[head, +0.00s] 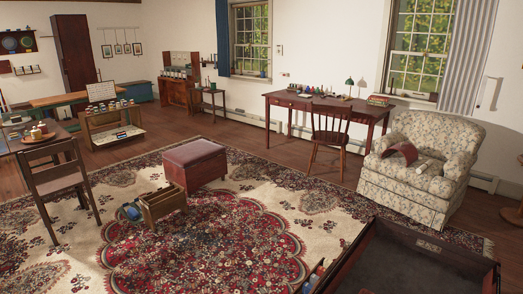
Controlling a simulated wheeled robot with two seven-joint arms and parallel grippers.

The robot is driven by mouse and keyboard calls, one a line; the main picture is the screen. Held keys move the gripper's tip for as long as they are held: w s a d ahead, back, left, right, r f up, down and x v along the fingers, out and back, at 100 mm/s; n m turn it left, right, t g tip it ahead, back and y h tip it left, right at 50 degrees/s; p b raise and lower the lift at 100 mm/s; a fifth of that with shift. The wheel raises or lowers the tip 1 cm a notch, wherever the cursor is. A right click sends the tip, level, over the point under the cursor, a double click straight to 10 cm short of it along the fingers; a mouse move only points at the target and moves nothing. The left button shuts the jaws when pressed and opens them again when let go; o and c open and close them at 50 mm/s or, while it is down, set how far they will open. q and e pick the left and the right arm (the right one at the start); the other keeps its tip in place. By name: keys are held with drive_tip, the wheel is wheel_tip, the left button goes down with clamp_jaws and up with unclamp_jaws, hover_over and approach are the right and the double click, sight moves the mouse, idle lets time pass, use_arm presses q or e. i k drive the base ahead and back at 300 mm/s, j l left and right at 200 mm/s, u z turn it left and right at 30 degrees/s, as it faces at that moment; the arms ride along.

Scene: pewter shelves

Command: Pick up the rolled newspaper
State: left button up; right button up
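Neither of my grippers shows in the head view.
A large dark open box (490,268) fills the lower right, in front of the armchair. A wooden desk (335,105) and chair (328,135) stand left of the armchair. A red ottoman (195,163) and wooden crate (163,206) stand on the patterned rug, otherwise largely clear.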

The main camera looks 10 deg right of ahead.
sight(427, 163)
drive_tip(key=i+j+u, duration=0.2)
drive_tip(key=i+u, duration=0.5)
drive_tip(key=i, duration=0.25)
drive_tip(key=i+u, duration=0.3)
drive_tip(key=i, duration=0.2)
drive_tip(key=i+z, duration=0.4)
drive_tip(key=i, duration=0.35)
drive_tip(key=i+j+z, duration=0.2)
drive_tip(key=i+z, duration=0.15)
drive_tip(key=i, duration=0.4)
drive_tip(key=i+l+z, duration=0.15)
drive_tip(key=i+z, duration=1)
drive_tip(key=i+j+z, duration=0.35)
drive_tip(key=i+l+z, duration=0.1)
drive_tip(key=i+z, duration=0.35)
drive_tip(key=i, duration=0.3)
drive_tip(key=i+j+z, duration=0.15)
drive_tip(key=i+z, duration=0.3)
drive_tip(key=i, duration=0.35)
drive_tip(key=i+l+z, duration=0.25)
drive_tip(key=i, duration=0.2)
drive_tip(key=i+z, duration=0.25)
drive_tip(key=i, duration=0.15)
drive_tip(key=i+j+u, duration=0.1)
drive_tip(key=i+j, duration=0.45)
drive_tip(key=i+l, duration=0.2)
drive_tip(key=i, duration=0.25)
drive_tip(key=i+l+u, duration=0.15)
drive_tip(key=i, duration=0.3)
